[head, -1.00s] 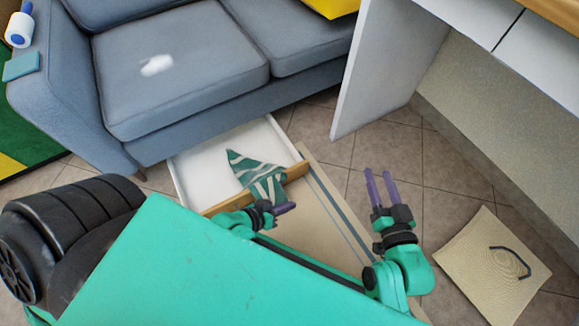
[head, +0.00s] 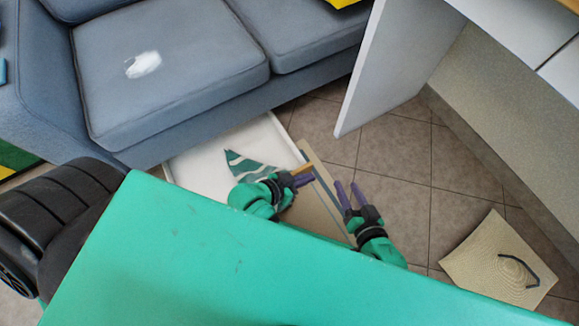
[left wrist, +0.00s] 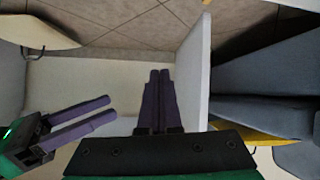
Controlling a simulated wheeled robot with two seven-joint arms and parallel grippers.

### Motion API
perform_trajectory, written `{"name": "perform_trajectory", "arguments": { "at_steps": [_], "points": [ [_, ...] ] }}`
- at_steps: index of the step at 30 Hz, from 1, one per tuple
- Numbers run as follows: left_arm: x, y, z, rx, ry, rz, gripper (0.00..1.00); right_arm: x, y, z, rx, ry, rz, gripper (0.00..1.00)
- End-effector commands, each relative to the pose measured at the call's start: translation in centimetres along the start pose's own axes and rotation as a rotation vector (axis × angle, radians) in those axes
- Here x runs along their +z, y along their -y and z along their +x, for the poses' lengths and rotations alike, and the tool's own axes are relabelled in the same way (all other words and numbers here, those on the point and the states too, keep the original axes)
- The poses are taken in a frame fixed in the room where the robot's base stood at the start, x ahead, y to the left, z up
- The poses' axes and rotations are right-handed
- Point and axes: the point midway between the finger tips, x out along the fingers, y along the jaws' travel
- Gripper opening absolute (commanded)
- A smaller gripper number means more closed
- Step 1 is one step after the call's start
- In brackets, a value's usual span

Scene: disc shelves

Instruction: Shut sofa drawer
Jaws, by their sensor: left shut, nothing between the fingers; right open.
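The sofa drawer (head: 190,162) stands open, pulled out from under the grey sofa (head: 170,70). Its inside is white, with a teal and white patterned item (head: 245,166) lying in it. Its wooden front (head: 303,169) shows only partly; my green body and left arm hide the rest. My left gripper (head: 306,181) is shut and empty by the right end of that front; I cannot tell whether it touches. Its purple fingers are together in the left wrist view (left wrist: 158,98). My right gripper (head: 346,194) is open and empty, just right of the left one.
A white desk panel (head: 385,70) stands right of the sofa. A straw hat (head: 497,262) lies on the floor at right. Bare tiles (head: 400,160) lie between the hat and panel.

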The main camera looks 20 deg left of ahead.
Motion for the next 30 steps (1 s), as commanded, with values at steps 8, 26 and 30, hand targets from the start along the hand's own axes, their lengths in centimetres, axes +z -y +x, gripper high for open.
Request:
{"name": "perform_trajectory", "arguments": {
  "at_steps": [8,26,30],
  "points": [
    [2.5,1.2,3.0,0.077,0.178,0.303,0.0,-0.1,0.0,0.0,0.0,0.0,-0.001,0.5],
    [3.6,7.6,4.2,0.945,0.585,1.408,0.0,-0.2,0.1,-0.1,0.0,0.003,-0.002,0.5],
    [4.2,7.6,4.2,0.996,0.581,1.439,0.0,0.3,-0.1,0.2,0.0,-0.002,0.0,0.5]
  ]
}}
